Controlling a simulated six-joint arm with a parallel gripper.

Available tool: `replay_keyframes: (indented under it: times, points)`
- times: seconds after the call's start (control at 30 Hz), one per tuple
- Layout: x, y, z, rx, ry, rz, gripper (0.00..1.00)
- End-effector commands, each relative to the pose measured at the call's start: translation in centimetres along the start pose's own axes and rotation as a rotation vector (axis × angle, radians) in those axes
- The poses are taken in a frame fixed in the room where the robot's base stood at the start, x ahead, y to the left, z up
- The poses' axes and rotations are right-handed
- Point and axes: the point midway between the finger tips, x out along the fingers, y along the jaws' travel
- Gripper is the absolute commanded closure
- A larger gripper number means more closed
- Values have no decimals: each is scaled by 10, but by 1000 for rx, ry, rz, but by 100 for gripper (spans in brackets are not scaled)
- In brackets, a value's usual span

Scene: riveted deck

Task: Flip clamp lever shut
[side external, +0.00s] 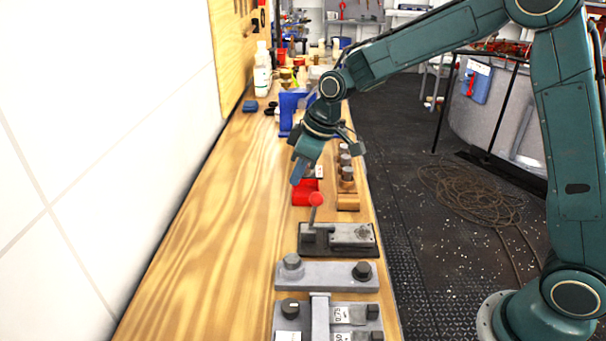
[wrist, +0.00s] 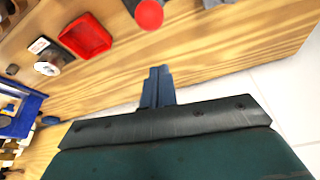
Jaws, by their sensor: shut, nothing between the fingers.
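The clamp (side external: 340,238) is a dark grey block on the wooden bench, with a lever standing up at its left end. The lever's red ball knob (side external: 316,199) is at the top of its stem, and it also shows at the top edge of the wrist view (wrist: 149,14). My gripper (side external: 296,180) is above the bench, a little behind and to the left of the knob, apart from it as far as I can tell. In the wrist view its fingers (wrist: 157,75) are together, with nothing between them.
A red bin (side external: 305,193) sits behind the clamp, beside a wooden block with several dark knobs (side external: 346,172). A grey plate with two knobs (side external: 326,276) lies in front. A blue holder (side external: 291,108) stands farther back. The bench's left side (side external: 195,240) is clear.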

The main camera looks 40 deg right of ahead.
Motion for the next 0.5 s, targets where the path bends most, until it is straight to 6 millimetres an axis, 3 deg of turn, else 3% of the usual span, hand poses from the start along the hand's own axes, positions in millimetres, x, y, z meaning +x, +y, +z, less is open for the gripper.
replay_keyframes:
  times: [0.3, 0.5]
  points:
    - [-48, 2, 8, 0, 3, 2, 100]
    - [-66, 2, 11, 1, 1, 0, 100]
